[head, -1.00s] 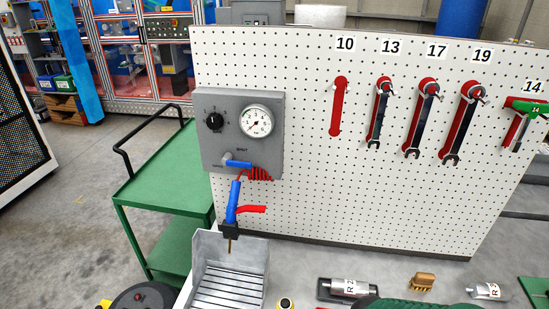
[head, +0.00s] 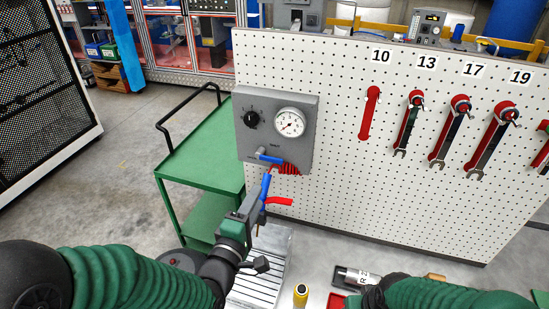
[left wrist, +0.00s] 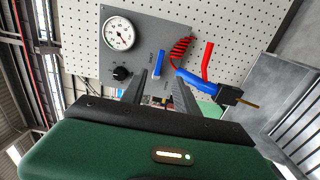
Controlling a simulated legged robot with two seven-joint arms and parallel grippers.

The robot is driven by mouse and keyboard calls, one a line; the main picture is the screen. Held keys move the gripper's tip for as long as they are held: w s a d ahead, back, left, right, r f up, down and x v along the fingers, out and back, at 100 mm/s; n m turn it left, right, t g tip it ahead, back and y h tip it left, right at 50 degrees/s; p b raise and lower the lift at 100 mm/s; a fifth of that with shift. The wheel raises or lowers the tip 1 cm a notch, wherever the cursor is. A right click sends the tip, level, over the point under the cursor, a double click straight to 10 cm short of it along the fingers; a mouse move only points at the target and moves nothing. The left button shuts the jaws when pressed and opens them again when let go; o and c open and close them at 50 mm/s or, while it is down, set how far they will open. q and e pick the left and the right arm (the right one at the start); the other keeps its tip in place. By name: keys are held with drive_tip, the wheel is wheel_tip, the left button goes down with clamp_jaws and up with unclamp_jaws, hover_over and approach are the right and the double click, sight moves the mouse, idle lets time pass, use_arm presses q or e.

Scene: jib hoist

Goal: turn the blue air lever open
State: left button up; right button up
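The blue air lever (head: 270,158) lies roughly crosswise near the bottom of the grey panel (head: 303,143) on the pegboard. In the left wrist view the lever (left wrist: 160,63) shows just past the fingertips, between their lines. My left gripper (head: 259,184) is in front of and below the panel in the head view. In the left wrist view its two fingers (left wrist: 158,76) are apart with nothing visible between them; contact with the lever cannot be told. My right sleeve (head: 445,295) shows at the lower right, its gripper out of sight.
A blue air gun (head: 265,187) with a red trigger (head: 280,201) and a coiled red hose (head: 287,169) is close beside the left gripper. The panel has a gauge (head: 290,122) and black knob (head: 252,119). Wrenches (head: 410,124) hang right. A green cart (head: 205,147) stands left.

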sight(274, 162)
use_arm(q)
drive_tip(key=p+x, duration=0.1)
drive_tip(key=x, duration=0.4)
drive_tip(key=p+x, duration=0.1)
drive_tip(key=x, duration=0.3)
drive_tip(key=p+x, duration=0.1)
drive_tip(key=x, duration=0.4)
drive_tip(key=shift+w+a+f, duration=0.15)
drive_tip(key=shift+w, duration=0.25)
drive_tip(key=shift+w+d, duration=0.2)
drive_tip(key=shift+d, duration=0.05)
drive_tip(key=shift+c, duration=0.5)
drive_tip(key=shift+a, duration=0.15)
clamp_jaws()
drive_tip(key=shift+s+f, duration=0.1)
drive_tip(key=shift+f, duration=0.1)
